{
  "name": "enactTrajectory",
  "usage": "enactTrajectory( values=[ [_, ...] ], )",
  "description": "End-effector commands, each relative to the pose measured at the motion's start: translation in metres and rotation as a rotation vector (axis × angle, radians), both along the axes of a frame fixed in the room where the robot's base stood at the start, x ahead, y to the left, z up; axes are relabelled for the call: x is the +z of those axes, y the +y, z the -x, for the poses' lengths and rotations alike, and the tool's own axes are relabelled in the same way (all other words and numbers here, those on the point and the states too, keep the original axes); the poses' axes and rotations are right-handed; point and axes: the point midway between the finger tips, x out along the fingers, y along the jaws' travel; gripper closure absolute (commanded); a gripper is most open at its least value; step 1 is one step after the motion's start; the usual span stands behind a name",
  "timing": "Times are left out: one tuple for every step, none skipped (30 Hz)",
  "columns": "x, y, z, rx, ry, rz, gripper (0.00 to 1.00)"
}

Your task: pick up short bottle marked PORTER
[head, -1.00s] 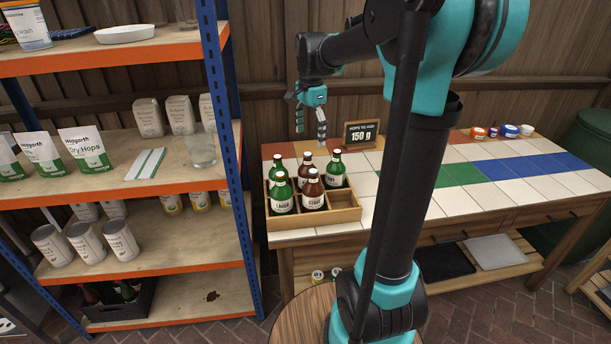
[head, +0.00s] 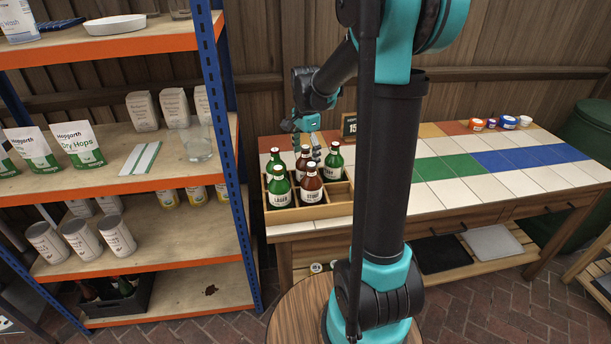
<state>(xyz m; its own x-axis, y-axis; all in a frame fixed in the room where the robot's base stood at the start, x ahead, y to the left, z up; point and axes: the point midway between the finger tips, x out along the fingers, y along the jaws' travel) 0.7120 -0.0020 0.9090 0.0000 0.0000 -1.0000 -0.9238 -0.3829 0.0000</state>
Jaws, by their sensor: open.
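A wooden crate (head: 325,212) on the tiled bench holds several short bottles. In front stand a green bottle marked LAGER (head: 280,190) and a brown bottle that seems marked STOUT (head: 311,188). Behind are a green bottle at left (head: 275,157), a brown one in the middle (head: 302,161) and a green one at right (head: 334,161). I cannot read PORTER on any label; the back middle bottle's label is mostly hidden. My gripper (head: 307,150) is open and points down over the back middle brown bottle, close around its neck. Whether it touches is too small to tell.
A shelf with a blue post (head: 228,150) stands close left of the crate. A small chalkboard sign (head: 349,127) is behind it, partly hidden by my arm. Small tubs (head: 508,122) sit at the bench's far right. The tiles between are clear.

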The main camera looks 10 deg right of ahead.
Motion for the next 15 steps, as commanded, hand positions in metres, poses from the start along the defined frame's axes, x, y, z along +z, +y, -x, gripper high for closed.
enactTrajectory(
  values=[
    [-0.003, 0.000, 0.000, 0.000, 0.000, 0.000, 0.18],
    [-0.006, 0.001, 0.000, 0.000, 0.000, 0.000, 0.18],
    [-0.011, 0.001, 0.001, 0.000, 0.000, 0.000, 0.18],
    [-0.015, 0.001, 0.001, 0.000, 0.000, 0.000, 0.18],
    [-0.019, 0.002, 0.002, 0.000, 0.000, 0.000, 0.18],
    [-0.025, 0.002, 0.003, 0.000, 0.000, 0.000, 0.18],
    [-0.030, 0.003, 0.003, 0.000, 0.000, 0.000, 0.18],
    [-0.034, 0.003, 0.003, 0.000, 0.000, 0.000, 0.18],
    [-0.039, 0.003, 0.003, 0.000, 0.000, 0.000, 0.18],
    [-0.042, 0.003, 0.003, 0.000, 0.000, 0.000, 0.18],
    [-0.045, 0.003, 0.003, 0.000, 0.000, 0.000, 0.18],
    [-0.048, 0.003, 0.003, 0.000, 0.000, 0.000, 0.18],
    [-0.050, 0.003, 0.003, 0.000, 0.000, 0.000, 0.18],
    [-0.051, 0.002, 0.003, 0.000, 0.000, 0.000, 0.18],
    [-0.052, 0.002, 0.003, 0.000, 0.000, 0.000, 0.18]
  ],
)
